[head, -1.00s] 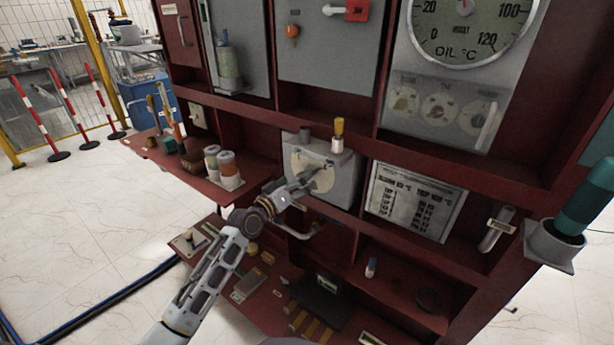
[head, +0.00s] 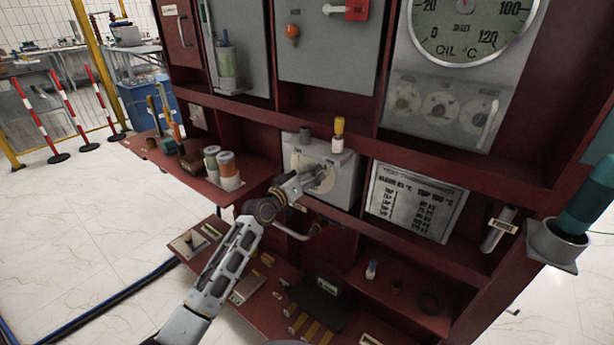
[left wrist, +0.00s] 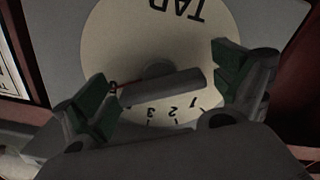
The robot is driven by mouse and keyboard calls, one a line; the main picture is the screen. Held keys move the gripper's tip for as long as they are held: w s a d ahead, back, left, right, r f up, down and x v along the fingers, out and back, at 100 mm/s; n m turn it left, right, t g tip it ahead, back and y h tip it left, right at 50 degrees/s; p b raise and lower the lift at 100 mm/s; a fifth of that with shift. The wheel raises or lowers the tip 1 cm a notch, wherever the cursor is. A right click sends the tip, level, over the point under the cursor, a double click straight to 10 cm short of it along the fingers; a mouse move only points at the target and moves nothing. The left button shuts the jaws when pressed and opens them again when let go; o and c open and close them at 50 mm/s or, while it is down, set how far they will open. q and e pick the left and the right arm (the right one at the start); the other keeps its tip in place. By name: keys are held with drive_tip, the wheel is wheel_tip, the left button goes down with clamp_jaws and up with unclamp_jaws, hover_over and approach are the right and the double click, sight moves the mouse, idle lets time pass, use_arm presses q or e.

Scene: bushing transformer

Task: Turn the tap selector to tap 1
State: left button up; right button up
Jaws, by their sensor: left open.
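The tap selector is a grey box (head: 345,185) in the middle of the red cabinet. Its cream dial plate (left wrist: 120,45) fills much of the left wrist view, lettered TAP, with the numbers 1, 2 and 3 along one edge. A grey bar handle (left wrist: 165,88) lies across the dial, slightly tilted, with a thin red line near its left end. My left gripper (head: 314,180) is at the dial face. Its green-padded fingers (left wrist: 165,86) are open, one near each end of the handle; I cannot tell whether they touch it. My right gripper is out of sight.
A shelf on the left (head: 165,150) holds jars and small tools. Below the selector are small parts on a lower shelf (head: 385,297). A text plate (head: 415,203) is to its right. A yellow-topped item (head: 339,130) stands on the box. A teal cylinder (head: 588,200) stands at right.

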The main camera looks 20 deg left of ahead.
use_arm(q)
drive_tip(key=c, duration=1)
